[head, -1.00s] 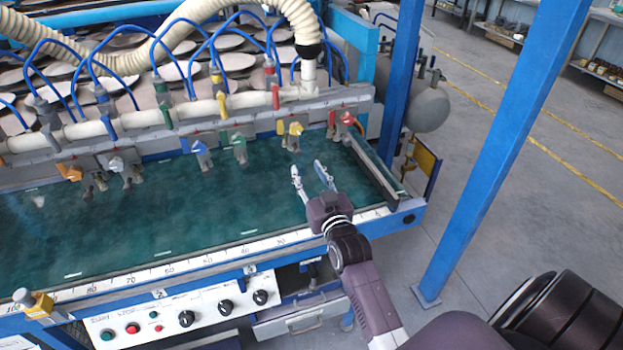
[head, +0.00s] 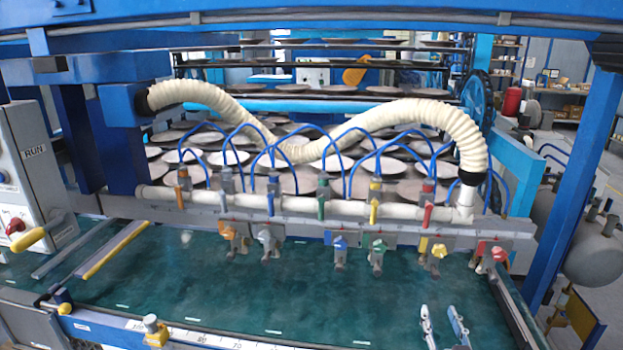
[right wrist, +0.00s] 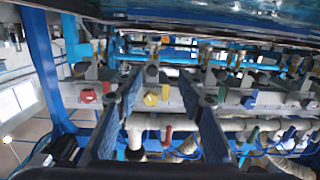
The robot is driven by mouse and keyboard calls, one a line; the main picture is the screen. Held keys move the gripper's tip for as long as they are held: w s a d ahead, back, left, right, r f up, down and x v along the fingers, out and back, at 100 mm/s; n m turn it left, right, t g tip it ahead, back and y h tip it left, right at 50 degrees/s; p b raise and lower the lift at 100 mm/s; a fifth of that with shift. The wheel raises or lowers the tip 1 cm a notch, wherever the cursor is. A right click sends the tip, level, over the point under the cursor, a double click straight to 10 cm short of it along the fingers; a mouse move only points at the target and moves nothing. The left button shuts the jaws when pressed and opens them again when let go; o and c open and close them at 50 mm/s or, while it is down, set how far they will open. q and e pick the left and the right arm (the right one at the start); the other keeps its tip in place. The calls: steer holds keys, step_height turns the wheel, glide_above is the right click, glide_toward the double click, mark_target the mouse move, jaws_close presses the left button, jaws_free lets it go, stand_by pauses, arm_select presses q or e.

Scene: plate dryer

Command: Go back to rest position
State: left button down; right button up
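My right gripper (head: 439,311) shows at the bottom right of the head view, over the green table surface (head: 250,285) of the plate dryer. Its two fingers are spread apart with nothing between them. In the right wrist view, both fingers of the same gripper (right wrist: 170,92) stand apart, with the valve row behind them. The rest of the right arm is below the head view's edge. My left gripper is in neither view.
A row of coloured valves hangs over the table's back edge, among them a red valve (head: 492,254) and a yellow valve (head: 437,250). A ribbed hose (head: 400,115) runs above. A control box (head: 30,170) stands left. A blue post (head: 585,170) stands right.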

steer(key=s+a+f+n+g+y, duration=0.1)
steer(key=s+a+f+g+y, duration=0.1)
steer(key=s+a+f+g, duration=0.35)
steer(key=s+a+f+n+g+y, duration=0.1)
steer(key=s+a+f+n+g, duration=0.1)
steer(key=s+a+f, duration=0.5)
steer(key=s+a+f+n+g, duration=0.1)
steer(key=s+g, duration=0.5)
steer(key=s, duration=1.3)
step_height(320, 180, down, 28)
steer(key=s, duration=0.2)
steer(key=s+d+f+g, duration=0.2)
steer(key=s+d+f, duration=0.1)
steer(key=s+f, duration=1.2)
steer(key=shift+s+n+y, duration=0.3)
steer(key=shift+s, duration=0.65)
